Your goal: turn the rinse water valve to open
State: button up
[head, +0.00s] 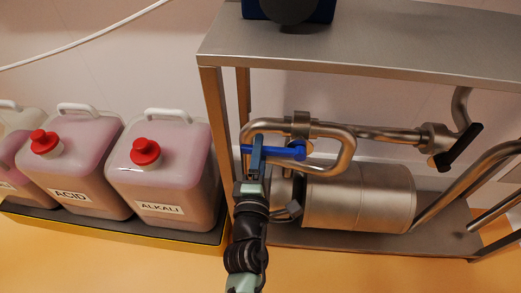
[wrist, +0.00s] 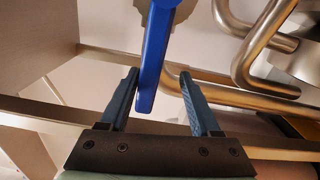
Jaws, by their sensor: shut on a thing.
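A valve with a blue lever handle (head: 288,153) sits on the looped steel pipe, and the lever points to the left, roughly level. In the wrist view the blue lever (wrist: 154,62) comes down from the top between my two fingers. My gripper (head: 257,150) is at the lever's left end, shut on it; it also shows in the wrist view (wrist: 159,78). No label naming the rinse water valve can be read. The valve body is partly hidden behind the lever and pipe.
A black-handled valve (head: 459,148) is on the pipe at right. A steel cylinder (head: 360,198) lies below the loop, under a steel shelf (head: 360,45) with upright legs. Jugs marked ACID (head: 95,180) and ALKALI (head: 180,185) stand left in a tray.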

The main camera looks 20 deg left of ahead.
dwell(0.5)
jog(key=v, duration=1.3)
jog(key=shift+r+b, duration=0.15)
jog(key=shift+b, duration=0.2)
